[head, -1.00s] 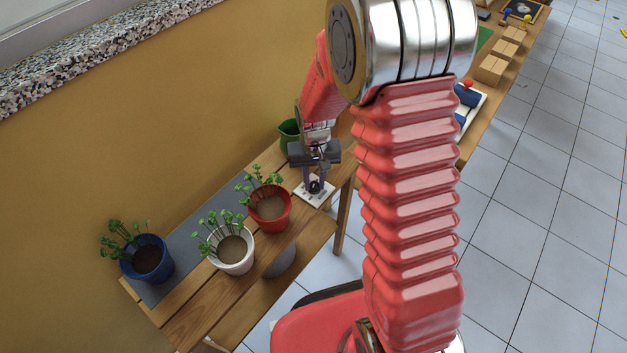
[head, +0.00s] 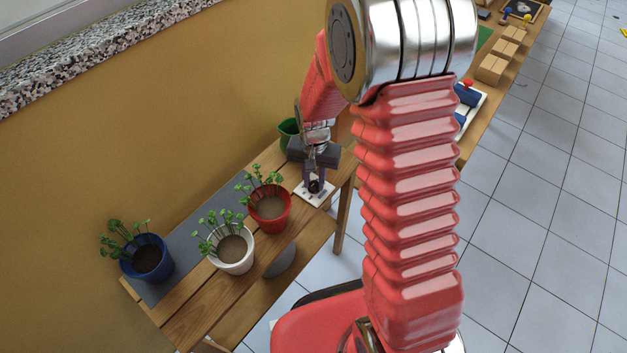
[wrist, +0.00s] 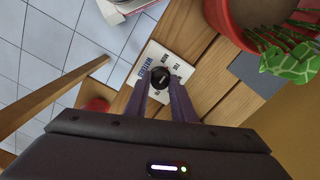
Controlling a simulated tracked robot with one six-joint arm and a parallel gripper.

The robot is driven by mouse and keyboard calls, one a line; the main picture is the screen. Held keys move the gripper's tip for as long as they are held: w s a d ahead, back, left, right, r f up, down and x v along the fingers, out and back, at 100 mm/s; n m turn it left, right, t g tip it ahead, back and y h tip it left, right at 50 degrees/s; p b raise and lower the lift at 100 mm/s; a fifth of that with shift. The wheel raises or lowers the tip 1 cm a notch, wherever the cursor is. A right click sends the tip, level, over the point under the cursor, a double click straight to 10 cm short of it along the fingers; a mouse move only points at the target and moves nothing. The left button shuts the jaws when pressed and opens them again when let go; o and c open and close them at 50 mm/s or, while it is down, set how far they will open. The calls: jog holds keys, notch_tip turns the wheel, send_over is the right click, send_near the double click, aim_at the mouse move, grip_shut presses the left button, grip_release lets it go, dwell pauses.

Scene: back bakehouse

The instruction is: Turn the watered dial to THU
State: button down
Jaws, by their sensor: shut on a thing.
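The watered dial is a white square plate (head: 319,202) with a dark round knob (head: 316,186), lying near the table's right end. My gripper (head: 314,182) reaches down over it with its fingers around the knob. In the wrist view the plate (wrist: 149,58) is tilted, with blue lettering at its left and dark day letters near the knob (wrist: 159,70). My gripper (wrist: 161,84) is shut on the knob, one finger each side. The fingers cover part of the plate. I cannot tell surely which day the knob points to.
A red pot (head: 270,222) with seedlings stands just left of the dial, then a white pot (head: 232,264) and a blue pot (head: 148,270). A green container (head: 289,130) stands behind my gripper.

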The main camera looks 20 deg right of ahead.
jog(key=m, duration=0.5)
jog(key=shift+d+m, duration=0.1)
jog(key=shift+m, duration=0.2)
jog(key=m, duration=1)
jog(key=shift+m, duration=0.4)
jog(key=m, duration=0.5)
jog(key=shift+s+m, duration=0.1)
jog(key=shift+m, duration=0.2)
jog(key=c, duration=1.9)
grip_release()
jog(key=o, duration=0.4)
